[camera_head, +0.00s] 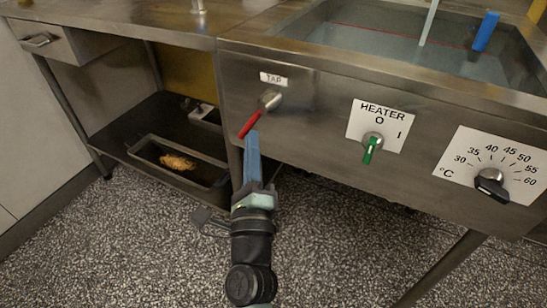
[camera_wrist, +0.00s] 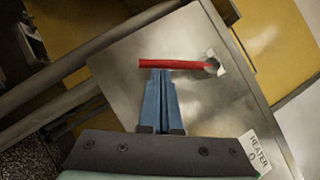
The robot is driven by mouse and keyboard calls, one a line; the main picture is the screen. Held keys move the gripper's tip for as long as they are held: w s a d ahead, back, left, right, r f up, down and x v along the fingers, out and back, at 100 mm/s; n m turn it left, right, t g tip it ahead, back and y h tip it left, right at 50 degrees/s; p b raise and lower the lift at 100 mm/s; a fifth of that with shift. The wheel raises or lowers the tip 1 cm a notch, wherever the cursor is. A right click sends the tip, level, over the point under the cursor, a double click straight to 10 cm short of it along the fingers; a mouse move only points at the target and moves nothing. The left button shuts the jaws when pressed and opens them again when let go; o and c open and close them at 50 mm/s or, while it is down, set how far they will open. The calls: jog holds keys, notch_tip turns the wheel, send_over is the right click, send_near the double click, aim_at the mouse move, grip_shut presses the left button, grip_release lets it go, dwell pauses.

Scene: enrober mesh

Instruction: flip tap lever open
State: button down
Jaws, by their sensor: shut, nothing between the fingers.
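The tap lever (camera_head: 249,124) is a red handle on a metal stem under the TAP label (camera_head: 273,79), on the steel front panel. In the head view it points down and to the left from its stem. My gripper (camera_head: 252,137) has blue fingers, pressed together and empty, with tips just below the lever's free end. In the wrist view the red lever (camera_wrist: 175,64) lies across the tips of the shut fingers (camera_wrist: 159,76). The tips are at or very close to its lower edge; I cannot tell whether they touch.
To the right are the heater knob (camera_head: 372,146) with a green handle and the temperature dial (camera_head: 491,182). A water basin (camera_head: 385,47) is above. A black lower shelf (camera_head: 130,127) with a tray (camera_head: 143,154) is at left. The panel around the lever is clear.

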jog(key=w+a+r+m+h+b, duration=0.2)
jog(key=a+r+m+h+b, duration=0.2)
jog(key=m+h+b, duration=0.6)
jog(key=shift+w+a+r+m+h+b, duration=0.15)
jog(key=shift+w+a+m+h+b, duration=0.35)
jog(key=shift+m, duration=2.5)
jog(key=shift+r, duration=0.1)
jog(key=f+v, duration=0.1)
jog(key=v, duration=0.5)
jog(key=w+f+v, duration=0.1)
jog(key=v, duration=0.6)
jog(key=shift+w+d+f+b, duration=0.3)
jog(key=shift+f+b, duration=0.05)
jog(key=shift+b, duration=0.1)
